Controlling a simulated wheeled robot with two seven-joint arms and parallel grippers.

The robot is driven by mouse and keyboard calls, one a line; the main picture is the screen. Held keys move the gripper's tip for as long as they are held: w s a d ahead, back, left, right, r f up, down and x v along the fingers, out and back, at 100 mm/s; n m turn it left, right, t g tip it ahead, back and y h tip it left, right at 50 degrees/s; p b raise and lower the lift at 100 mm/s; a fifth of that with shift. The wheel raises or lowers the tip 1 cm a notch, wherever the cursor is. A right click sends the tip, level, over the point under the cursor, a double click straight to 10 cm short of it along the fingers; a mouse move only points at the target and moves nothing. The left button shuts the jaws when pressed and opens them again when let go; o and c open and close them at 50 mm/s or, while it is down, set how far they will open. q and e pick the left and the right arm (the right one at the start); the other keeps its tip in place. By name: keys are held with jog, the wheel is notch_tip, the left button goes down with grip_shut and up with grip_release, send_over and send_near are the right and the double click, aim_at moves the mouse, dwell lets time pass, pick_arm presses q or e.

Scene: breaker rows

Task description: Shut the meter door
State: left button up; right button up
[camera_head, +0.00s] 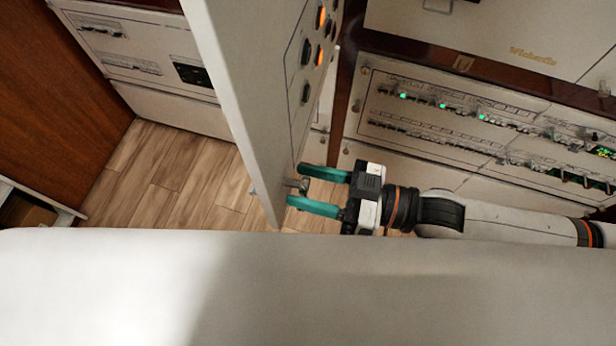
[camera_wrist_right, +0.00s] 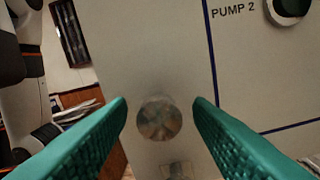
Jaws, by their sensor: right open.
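The meter door (camera_head: 240,80) is a pale panel that stands swung out from the wall in the head view, with orange and dark buttons on its right-hand face. A small metal knob (camera_head: 296,184) sits near its lower edge. My right gripper (camera_head: 305,190) is open, its two teal fingers reaching left on either side of the knob. In the right wrist view the round knob (camera_wrist_right: 159,118) shows between the open fingertips, with the door face (camera_wrist_right: 150,50) behind it. I cannot tell whether the fingers touch the knob. My left gripper is not in view.
A panel with green lights and switches (camera_head: 450,120) is on the right wall. Another pale cabinet (camera_head: 140,50) is at the upper left, beside a brown wooden panel (camera_head: 50,90). Wooden floor (camera_head: 165,175) lies clear left of the door. A pale surface (camera_head: 300,290) fills the foreground.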

jog(key=shift+a, duration=0.25)
jog(key=shift+c, duration=0.6)
grip_shut()
